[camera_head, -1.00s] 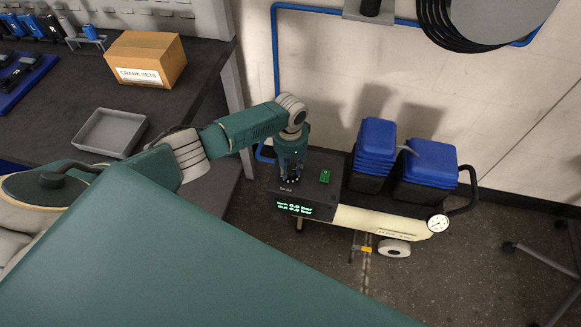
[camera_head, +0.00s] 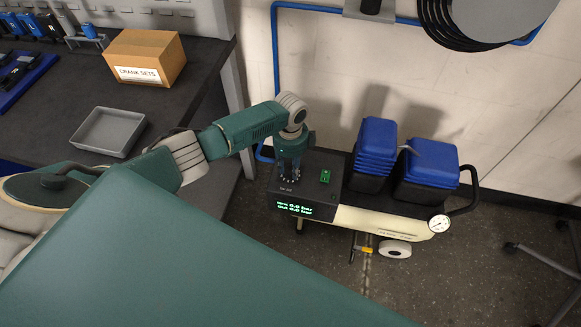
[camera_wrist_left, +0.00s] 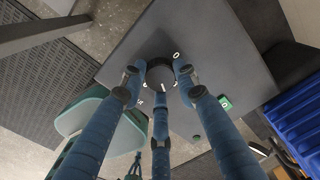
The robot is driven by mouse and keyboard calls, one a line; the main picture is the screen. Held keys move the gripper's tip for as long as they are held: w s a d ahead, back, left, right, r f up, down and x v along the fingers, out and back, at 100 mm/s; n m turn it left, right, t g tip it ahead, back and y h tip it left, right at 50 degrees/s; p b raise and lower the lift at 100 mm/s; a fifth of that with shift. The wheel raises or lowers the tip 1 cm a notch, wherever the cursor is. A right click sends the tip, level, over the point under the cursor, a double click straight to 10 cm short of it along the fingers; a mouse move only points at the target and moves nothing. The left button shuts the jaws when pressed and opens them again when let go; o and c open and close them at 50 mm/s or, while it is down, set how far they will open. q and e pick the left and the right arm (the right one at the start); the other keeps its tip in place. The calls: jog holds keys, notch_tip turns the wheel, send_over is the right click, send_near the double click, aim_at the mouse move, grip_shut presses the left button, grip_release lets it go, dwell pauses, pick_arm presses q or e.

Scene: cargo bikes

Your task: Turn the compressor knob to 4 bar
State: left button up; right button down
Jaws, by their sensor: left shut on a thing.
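The compressor (camera_head: 375,220) stands on the floor by the wall, with a dark control box (camera_head: 318,172) at its left end. The lit green display (camera_head: 294,208) on the box's front appears to read 0.0 bar on both lines. The round black compressor knob (camera_wrist_left: 160,74) is on top of the box, with a white pointer mark on it. My left gripper (camera_head: 289,180) reaches down onto the box from above. In the left wrist view its three blue fingers are closed around the knob. The fingers hide the knob in the head view and cover part of its scale. My right gripper is not in view.
A green switch (camera_head: 325,176) is beside the knob on the box top. Two blue-topped units (camera_head: 375,148) and a round gauge (camera_head: 438,223) are farther right. A workbench on the left holds a grey tray (camera_head: 108,132) and a cardboard box (camera_head: 146,58).

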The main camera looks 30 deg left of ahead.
aim_at(290, 169)
pick_arm(q)
jog(key=shift+a+m, duration=0.15)
jog(key=shift+m, duration=0.15)
dwell(0.4)
jog(key=o, duration=1.2)
jog(key=shift+c, duration=0.2)
notch_tip(290, 169, up, 12)
